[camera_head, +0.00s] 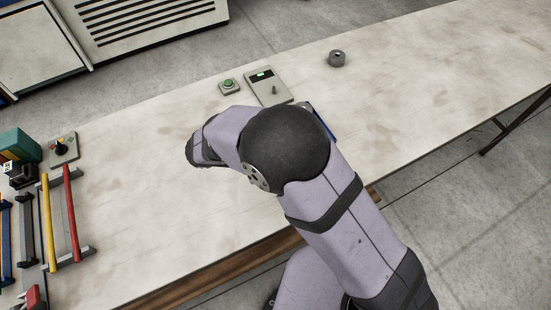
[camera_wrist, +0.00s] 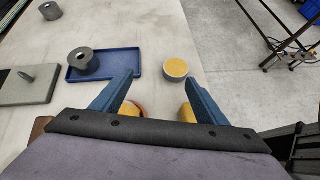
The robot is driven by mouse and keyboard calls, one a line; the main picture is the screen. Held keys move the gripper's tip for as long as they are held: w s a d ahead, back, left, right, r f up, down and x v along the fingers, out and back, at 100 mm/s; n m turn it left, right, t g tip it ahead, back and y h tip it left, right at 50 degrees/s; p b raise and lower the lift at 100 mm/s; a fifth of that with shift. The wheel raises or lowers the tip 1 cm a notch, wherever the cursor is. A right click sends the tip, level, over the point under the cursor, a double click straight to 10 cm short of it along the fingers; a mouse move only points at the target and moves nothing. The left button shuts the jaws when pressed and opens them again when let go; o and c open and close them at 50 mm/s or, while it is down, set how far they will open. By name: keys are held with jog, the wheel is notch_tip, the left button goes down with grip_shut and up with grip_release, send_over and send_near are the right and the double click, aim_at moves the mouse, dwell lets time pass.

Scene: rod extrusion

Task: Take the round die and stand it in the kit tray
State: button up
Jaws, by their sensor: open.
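In the wrist view, a blue tray (camera_wrist: 112,71) lies on the bench, with a dark grey round die with a centre hole (camera_wrist: 84,62) standing at its left end. A second grey round piece (camera_wrist: 50,11) stands on the bench beyond it; a grey round piece with a hole also shows in the head view (camera_head: 336,58). I cannot tell the two pieces' hole shapes apart. My gripper (camera_wrist: 159,80) is open, its blue fingers apart and nothing between the tips. The tray lies ahead and left of it. In the head view my arm hides the gripper and most of the tray (camera_head: 326,121).
A yellow-topped round piece (camera_wrist: 175,69) stands just ahead of my right fingertip. Orange-yellow objects (camera_wrist: 187,113) show partly behind the fingers. The bench's right side is clear.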

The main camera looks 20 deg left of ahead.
jog(key=s+a+n+t, duration=0.1)
jog(key=a+n, duration=0.1)
jog(key=a, duration=0.1)
jog(key=s+a+f+n+t+y, duration=0.1)
jog(key=a+t, duration=0.1)
jog(key=a, duration=0.2)
jog(key=s+a+f+n+t+b, duration=0.1)
jog(key=s+a+n+t, duration=0.1)
jog(key=a, duration=0.2)
jog(key=shift+f+n+y, duration=0.15)
jog(key=shift+n+y, duration=0.15)
jog(key=shift+y, duration=0.1)
jog(key=shift+w+d+f+p, duration=0.15)
jog(key=shift+w+d+p, duration=0.35)
jog(key=shift+w, duration=0.1)
jog(key=shift+w+d+f, duration=0.15)
jog(key=shift+w+f, duration=0.1)
jog(key=shift+w, duration=0.05)
jog(key=shift+w+d+f+p, duration=0.15)
jog(key=shift+w+d+p, duration=0.25)
jog(key=shift+p, duration=0.35)
jog(key=shift+f+p+x, duration=0.15)
jog(key=shift+p+x, duration=0.45)
jog(key=shift+x, duration=0.4)
jog(key=shift+f+p+x, duration=0.2)
jog(key=shift+p+x, duration=0.35)
jog(key=shift+x, duration=0.5)
jog(key=shift+s+a, duration=0.1)
jog(key=shift+s, duration=0.05)
jog(key=shift+c, duration=0.3)
